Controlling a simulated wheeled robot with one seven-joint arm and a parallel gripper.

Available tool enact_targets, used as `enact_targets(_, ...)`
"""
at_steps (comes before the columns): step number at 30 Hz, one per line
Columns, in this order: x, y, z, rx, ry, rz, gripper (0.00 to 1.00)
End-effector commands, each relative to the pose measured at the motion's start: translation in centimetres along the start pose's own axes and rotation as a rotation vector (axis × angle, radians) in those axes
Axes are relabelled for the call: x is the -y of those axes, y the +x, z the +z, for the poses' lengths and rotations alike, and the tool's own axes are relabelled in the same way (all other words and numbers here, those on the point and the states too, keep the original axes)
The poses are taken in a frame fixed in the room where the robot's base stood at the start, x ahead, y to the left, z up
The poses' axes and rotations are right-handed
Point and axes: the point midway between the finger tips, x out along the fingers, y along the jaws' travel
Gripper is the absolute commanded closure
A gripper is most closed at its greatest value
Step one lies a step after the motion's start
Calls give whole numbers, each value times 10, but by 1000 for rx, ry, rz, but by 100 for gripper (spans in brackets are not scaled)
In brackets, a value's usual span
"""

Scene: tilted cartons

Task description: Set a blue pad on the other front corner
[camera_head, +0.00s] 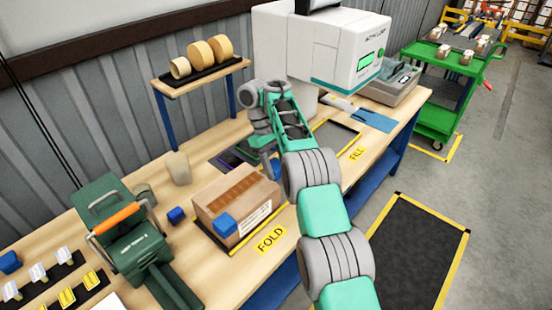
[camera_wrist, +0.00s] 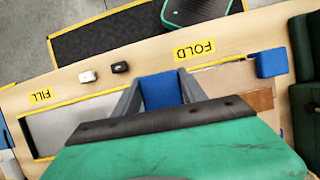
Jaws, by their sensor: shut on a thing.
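The brown carton (camera_head: 238,198) sits tilted on the bench behind the FOLD label; part of it shows at the right in the wrist view (camera_wrist: 232,78). A blue pad (camera_head: 225,225) is at its front left corner and also shows in the wrist view (camera_wrist: 271,63). My gripper (camera_wrist: 160,84) is shut on another blue pad (camera_wrist: 162,91), held between its two grey fingers. This held pad appears beside the carton's right end, towards the FILL side. Its height above the bench is hard to tell. My arm largely hides the gripper in the head view.
A loose blue pad (camera_head: 176,215) lies left of the carton, and another (camera_head: 9,262) at the far left. A green tool with an orange handle (camera_head: 116,218) stands left. A beige cup-like block (camera_head: 178,167) stands behind. Two small items (camera_wrist: 88,76) lie near the front edge.

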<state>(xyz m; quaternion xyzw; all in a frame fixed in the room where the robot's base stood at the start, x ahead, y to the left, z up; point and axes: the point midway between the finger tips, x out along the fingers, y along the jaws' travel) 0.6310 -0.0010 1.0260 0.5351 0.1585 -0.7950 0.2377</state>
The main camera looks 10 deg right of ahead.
Motion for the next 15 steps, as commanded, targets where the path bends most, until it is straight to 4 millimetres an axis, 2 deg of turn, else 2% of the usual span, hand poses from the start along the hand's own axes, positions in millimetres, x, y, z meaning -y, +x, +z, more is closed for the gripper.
enact_targets(5, -1, 5, -6, 3, -25, 6, 73)
enact_targets(15, -1, 39, -20, 3, -24, 5, 73)
